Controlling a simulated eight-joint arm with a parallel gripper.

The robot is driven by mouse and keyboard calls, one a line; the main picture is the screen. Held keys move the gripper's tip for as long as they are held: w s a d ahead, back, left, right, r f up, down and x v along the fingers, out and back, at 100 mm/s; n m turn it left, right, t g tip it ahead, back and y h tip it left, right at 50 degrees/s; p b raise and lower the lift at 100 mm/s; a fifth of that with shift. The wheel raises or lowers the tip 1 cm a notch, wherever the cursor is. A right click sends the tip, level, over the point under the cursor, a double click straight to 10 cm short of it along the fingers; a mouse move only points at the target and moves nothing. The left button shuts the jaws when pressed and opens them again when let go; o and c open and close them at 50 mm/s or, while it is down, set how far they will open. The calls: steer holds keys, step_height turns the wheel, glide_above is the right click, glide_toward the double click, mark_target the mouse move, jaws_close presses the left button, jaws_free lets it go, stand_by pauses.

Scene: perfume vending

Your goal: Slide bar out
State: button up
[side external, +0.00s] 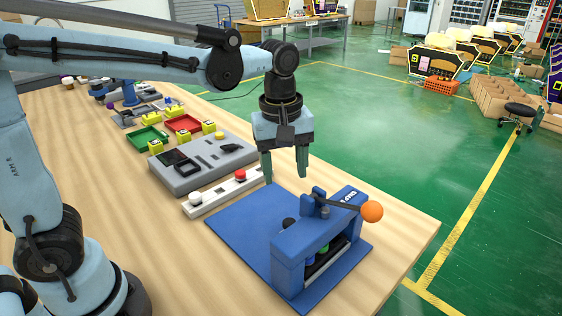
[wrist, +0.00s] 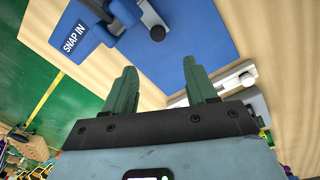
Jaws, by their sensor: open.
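A blue fixture (side external: 290,250) with a raised bridge stands on a blue base plate (side external: 238,222) near the table's front edge. A dark lever bar (side external: 341,205) ends in an orange ball (side external: 372,211) on the bridge's right side. A pale bar (side external: 326,262) shows in the opening under the bridge, partly hidden by the frame. In the wrist view the fixture's "SNAP IN" label (wrist: 75,38) and a dark knob (wrist: 157,33) show. My gripper (side external: 285,177) is open and empty, pointing down above the back of the base plate, apart from the fixture. Its green fingers also show in the wrist view (wrist: 160,68).
A white strip with red and white buttons (side external: 225,190) and a grey device (side external: 203,163) lie left of the base plate. Red (side external: 184,123) and green (side external: 145,138) trays lie farther back. The table's right edge is close to the fixture; green floor lies beyond.

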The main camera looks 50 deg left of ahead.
mark_target(289, 222)
steer(key=shift+n+g, duration=0.3)
steer(key=shift+n, duration=0.4)
steer(key=f, duration=0.8)
steer(key=d+f, duration=0.1)
steer(key=f, duration=0.3)
steer(key=shift+w+f, duration=0.2)
steer(key=shift+w, duration=0.15)
steer(key=shift+c, duration=0.5)
jaws_close()
